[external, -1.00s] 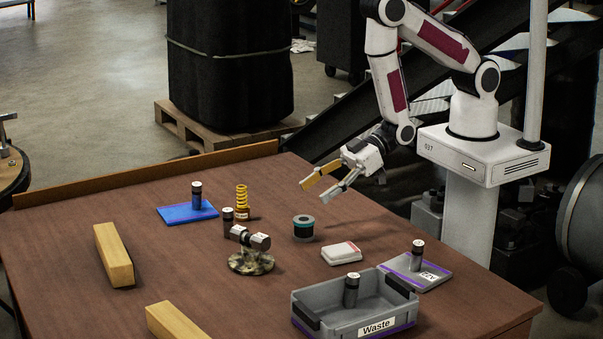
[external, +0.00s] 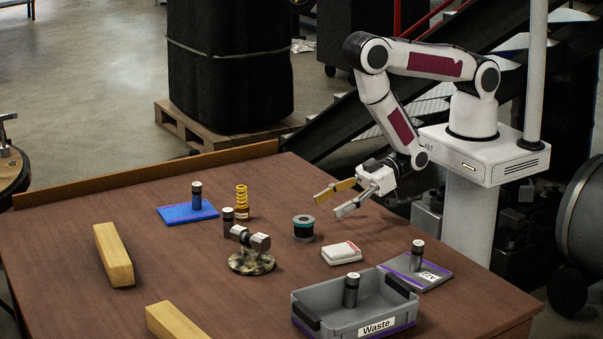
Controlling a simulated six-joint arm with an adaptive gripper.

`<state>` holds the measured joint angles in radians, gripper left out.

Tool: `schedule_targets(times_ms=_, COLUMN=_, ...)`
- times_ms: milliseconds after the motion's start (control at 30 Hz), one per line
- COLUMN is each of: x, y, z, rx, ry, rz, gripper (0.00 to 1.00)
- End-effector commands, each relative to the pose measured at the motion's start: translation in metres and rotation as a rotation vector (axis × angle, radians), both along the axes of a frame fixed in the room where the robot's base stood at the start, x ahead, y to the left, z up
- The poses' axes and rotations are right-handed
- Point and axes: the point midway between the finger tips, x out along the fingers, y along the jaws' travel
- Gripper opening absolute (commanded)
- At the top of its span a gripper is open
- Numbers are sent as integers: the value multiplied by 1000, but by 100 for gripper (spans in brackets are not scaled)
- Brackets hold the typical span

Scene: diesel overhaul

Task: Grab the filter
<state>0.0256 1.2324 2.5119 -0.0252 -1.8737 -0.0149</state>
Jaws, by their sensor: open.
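A short dark cylinder with a teal band and grey top (external: 303,228), which looks like the filter, stands upright on the brown table right of its middle. My gripper (external: 328,206) is open and empty, with one yellow and one grey finger. It is above the table, up and to the right of the filter in the picture, and apart from it. Its fingers point left and slightly down.
A white and red block (external: 341,253) lies right of the filter. A metal part on a mottled stand (external: 251,258) and a yellow spring (external: 242,200) are left. A grey Waste bin (external: 328,325) stands in front. Wooden blocks (external: 114,254) lie left.

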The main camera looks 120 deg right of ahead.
Motion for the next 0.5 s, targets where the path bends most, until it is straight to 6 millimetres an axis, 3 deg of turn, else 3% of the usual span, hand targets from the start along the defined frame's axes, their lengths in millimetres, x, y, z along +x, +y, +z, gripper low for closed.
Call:
schedule_targets(times_ms=233, x=4, y=0, z=-1, rx=0, ry=-1, rz=0, gripper=56)
schedule_targets(times_ms=500, x=22, y=1, z=-6, rx=0, ry=-2, rz=0, gripper=56)
